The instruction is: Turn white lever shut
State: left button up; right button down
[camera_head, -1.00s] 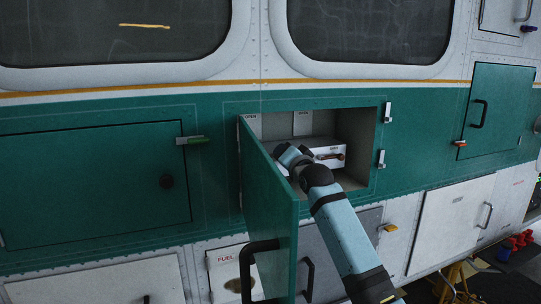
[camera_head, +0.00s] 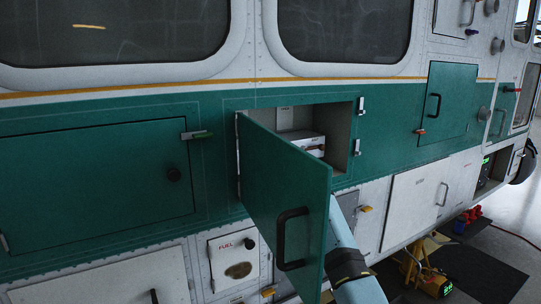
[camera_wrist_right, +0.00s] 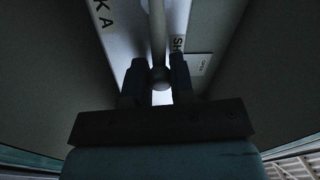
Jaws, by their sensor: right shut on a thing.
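In the right wrist view, a pale lever (camera_wrist_right: 157,35) with a rounded end runs down between the two dark fingers of my right gripper (camera_wrist_right: 158,88). The fingers are shut on its end. A panel beside the lever carries lettering, partly hidden, that starts with "SH". In the head view, the open green door (camera_head: 275,180) hides my right gripper and the lever. Only part of my light blue right arm shows below the door's right edge. My left gripper is in neither current view.
The open compartment (camera_head: 340,135) holds a white box (camera_head: 307,141), partly covered by the door. The door's black handle (camera_head: 282,240) faces me. Closed green panels flank the compartment. A white fuel panel (camera_head: 232,247) sits below.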

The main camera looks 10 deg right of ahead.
pick_arm(q)
jog(key=shift+s+a+r, duration=0.1)
jog(key=shift+a+r, duration=0.05)
jog(key=shift+a, duration=0.2)
pick_arm(e)
jog(key=shift+f+m, duration=0.1)
jog(key=shift+m, duration=0.3)
pick_arm(q)
jog(key=shift+a, duration=0.1)
pick_arm(e)
jog(key=c, duration=1)
grip_release()
jog(key=shift+a, duration=0.1)
jog(key=shift+f, duration=0.1)
pick_arm(q)
jog(key=shift+d+f+b, duration=0.25)
jog(key=shift+f+b, duration=0.8)
jog(key=shift+b, duration=0.1)
pick_arm(e)
jog(key=v, duration=1.3)
jog(key=shift+s, duration=0.4)
